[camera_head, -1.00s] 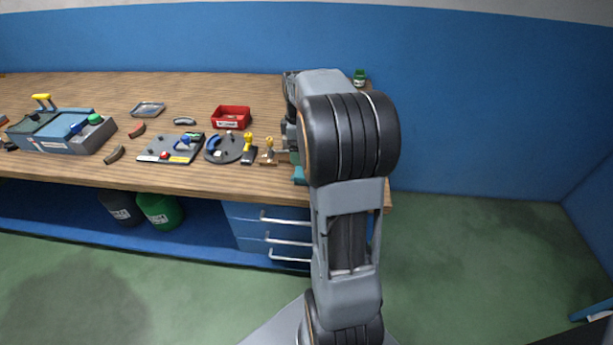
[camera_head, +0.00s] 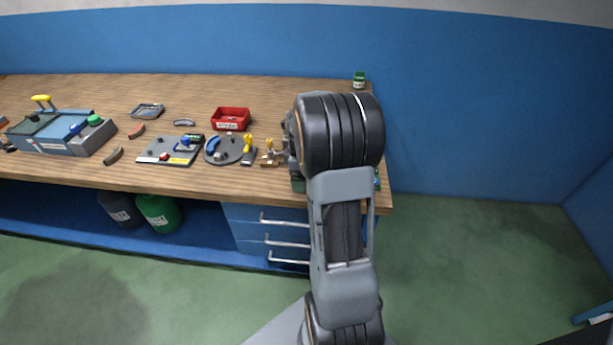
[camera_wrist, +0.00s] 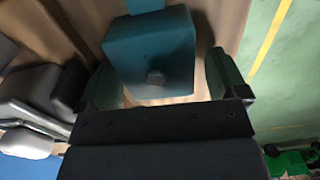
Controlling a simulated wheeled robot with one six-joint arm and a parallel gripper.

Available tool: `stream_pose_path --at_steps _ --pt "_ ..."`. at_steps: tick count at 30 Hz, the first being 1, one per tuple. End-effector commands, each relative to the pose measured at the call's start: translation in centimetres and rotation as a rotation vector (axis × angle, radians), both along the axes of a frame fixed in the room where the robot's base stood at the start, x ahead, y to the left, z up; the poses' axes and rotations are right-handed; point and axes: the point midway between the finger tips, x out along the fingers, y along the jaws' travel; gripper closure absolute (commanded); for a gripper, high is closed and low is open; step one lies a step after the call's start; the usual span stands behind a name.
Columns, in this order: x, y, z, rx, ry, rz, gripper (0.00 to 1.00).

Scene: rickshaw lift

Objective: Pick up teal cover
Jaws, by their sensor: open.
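The teal cover (camera_wrist: 150,45) is a block with a round dark knob on its face, and it shows large at the top middle of the wrist view. My gripper (camera_wrist: 163,78) is open, with one dark green finger on each side of the cover. The left finger appears close to the cover's side; a gap shows on the right. I cannot tell how deep the fingers reach or whether they touch it. In the head view my arm hides the cover.
The wooden workbench (camera_head: 75,90) carries a red bin (camera_head: 231,118), a dark round fixture (camera_head: 225,150), a flat panel (camera_head: 170,150) and a small brass part (camera_head: 270,155) left of my arm. A green-capped jar (camera_head: 359,80) stands at the back right corner. Open floor lies right of the bench.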

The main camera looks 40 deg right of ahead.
Motion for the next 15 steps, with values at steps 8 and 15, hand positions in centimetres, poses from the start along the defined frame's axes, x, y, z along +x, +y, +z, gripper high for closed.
stream_pose_path --at_steps 8,15 --pt "0.01 0.01 -0.01 0.000 0.000 0.000 0.16" --pt "0.01 0.01 0.01 0.000 0.000 0.000 0.39"
